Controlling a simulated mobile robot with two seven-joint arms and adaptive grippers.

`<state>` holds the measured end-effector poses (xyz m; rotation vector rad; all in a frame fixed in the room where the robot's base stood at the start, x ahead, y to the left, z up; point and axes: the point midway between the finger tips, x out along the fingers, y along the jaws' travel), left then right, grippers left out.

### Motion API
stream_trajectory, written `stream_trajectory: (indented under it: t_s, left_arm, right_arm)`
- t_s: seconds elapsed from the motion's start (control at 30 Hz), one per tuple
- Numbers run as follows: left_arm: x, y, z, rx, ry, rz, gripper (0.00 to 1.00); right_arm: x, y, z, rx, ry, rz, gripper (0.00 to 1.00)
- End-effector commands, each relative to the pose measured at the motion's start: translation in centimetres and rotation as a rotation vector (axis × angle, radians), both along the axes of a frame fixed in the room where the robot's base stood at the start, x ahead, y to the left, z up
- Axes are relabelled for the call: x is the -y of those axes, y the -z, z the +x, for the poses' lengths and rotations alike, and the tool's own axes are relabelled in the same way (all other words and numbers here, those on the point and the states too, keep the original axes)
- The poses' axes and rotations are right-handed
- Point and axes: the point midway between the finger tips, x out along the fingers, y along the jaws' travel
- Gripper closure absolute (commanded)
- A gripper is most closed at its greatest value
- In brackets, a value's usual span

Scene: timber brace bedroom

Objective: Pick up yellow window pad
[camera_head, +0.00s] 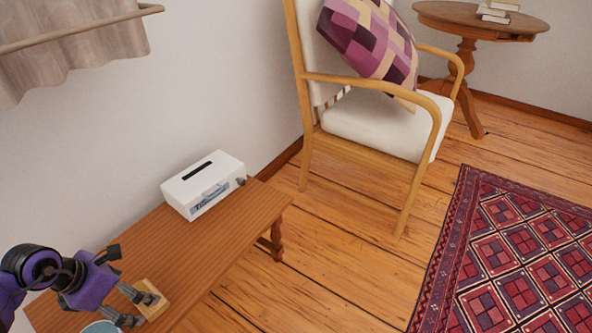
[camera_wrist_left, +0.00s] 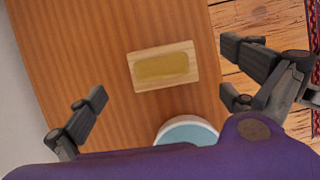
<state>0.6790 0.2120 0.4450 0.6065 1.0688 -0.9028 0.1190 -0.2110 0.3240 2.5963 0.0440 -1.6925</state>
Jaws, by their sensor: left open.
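The yellow window pad (camera_head: 152,299) is a small flat block with a light wooden-looking border and a yellow top face. It lies on the wooden bench near its front end. In the left wrist view the pad (camera_wrist_left: 163,66) lies flat between and a little beyond my spread fingers. My left gripper (camera_head: 140,306) is open and empty above the bench, close to the pad; part of the pad is hidden behind the fingers in the head view. The left wrist view shows the open fingers (camera_wrist_left: 163,84) on both sides. My right gripper is not in view.
A round pale-blue-topped object (camera_head: 101,327) stands beside the pad; the left wrist view shows it (camera_wrist_left: 187,131) close to the right finger. A white box (camera_head: 204,184) sits at the bench's (camera_head: 222,236) far end. A chair (camera_head: 375,126) and patterned rug (camera_head: 530,262) are to the right.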

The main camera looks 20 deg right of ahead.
Motion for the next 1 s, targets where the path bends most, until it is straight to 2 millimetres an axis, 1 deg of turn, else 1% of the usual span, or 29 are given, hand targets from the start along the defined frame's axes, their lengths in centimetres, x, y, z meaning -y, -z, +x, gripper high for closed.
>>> stream_trajectory:
  t_s: [0.13, 0.23, 0.33, 0.4, 0.6, 0.67, 1.0]
  left_arm:
    - [0.4, 1.7, 0.1, -0.002, 0.001, 0.0, 0.0]
    - [0.9, 3.3, 0.2, -0.003, -0.001, -0.002, 0.0]
    - [1.4, 4.6, 0.5, -0.003, -0.003, -0.004, 0.0]
    - [1.5, 5.0, 0.6, -0.002, -0.002, -0.002, 0.0]
    - [1.5, 4.8, 0.6, 0.0, -0.003, -0.002, 0.0]
    - [1.5, 4.8, 0.6, 0.0, -0.003, -0.002, 0.07]
    - [1.5, 4.8, 0.6, -0.001, -0.002, -0.003, 0.51]
  right_arm:
    - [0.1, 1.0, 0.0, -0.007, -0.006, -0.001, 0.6]
    - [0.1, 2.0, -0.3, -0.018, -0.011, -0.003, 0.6]
    - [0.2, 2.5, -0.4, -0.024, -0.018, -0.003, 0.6]
    - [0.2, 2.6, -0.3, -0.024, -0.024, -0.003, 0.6]
    - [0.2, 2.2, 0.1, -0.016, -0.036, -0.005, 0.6]
    - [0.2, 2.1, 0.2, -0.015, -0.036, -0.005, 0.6]
    - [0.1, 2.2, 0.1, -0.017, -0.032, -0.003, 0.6]
